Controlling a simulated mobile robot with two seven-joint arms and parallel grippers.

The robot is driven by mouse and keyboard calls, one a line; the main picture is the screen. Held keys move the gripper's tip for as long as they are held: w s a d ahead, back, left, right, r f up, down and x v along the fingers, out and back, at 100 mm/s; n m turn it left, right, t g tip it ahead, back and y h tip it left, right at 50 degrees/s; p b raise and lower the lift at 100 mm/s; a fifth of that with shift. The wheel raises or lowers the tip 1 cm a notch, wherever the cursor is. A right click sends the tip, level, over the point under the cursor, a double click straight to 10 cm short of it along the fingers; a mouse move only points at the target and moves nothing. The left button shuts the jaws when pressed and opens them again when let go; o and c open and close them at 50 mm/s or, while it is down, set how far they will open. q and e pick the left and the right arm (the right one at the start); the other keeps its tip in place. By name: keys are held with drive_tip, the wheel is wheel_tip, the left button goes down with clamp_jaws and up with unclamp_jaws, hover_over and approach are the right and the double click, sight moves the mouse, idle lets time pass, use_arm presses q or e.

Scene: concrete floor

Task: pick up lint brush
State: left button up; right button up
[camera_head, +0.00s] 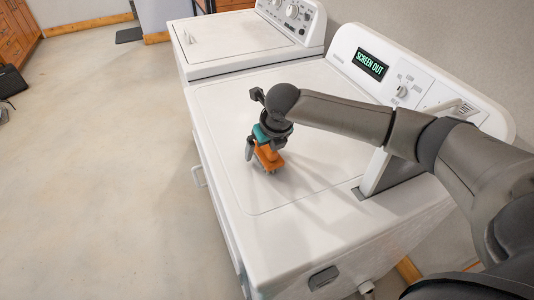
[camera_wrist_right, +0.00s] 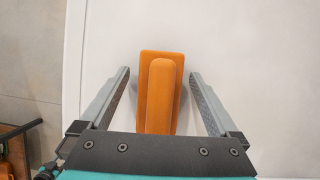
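The lint brush is an orange block with a raised handle, lying on the white top of the dryer (camera_head: 315,165). In the head view the lint brush (camera_head: 268,157) shows just below my right gripper (camera_head: 262,160), which partly hides it. In the right wrist view the lint brush (camera_wrist_right: 162,92) lies between the two fingers of my right gripper (camera_wrist_right: 160,100). The fingers are open, with a gap on both sides of the brush. The near end of the brush is hidden by the gripper's body. My left gripper is in neither view.
A white washer (camera_head: 230,38) stands beyond the dryer. The dryer's control panel (camera_head: 400,80) rises at the back right. A white upright piece (camera_head: 374,173) stands on the dryer near my right arm. The concrete floor (camera_head: 95,170) at left is mostly clear.

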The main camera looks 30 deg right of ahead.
drive_tip(key=c, duration=1.5)
drive_tip(key=shift+o, duration=0.2)
drive_tip(key=shift+r, duration=0.1)
wheel_tip(320, 180, up, 20)
drive_tip(key=p, duration=0.3)
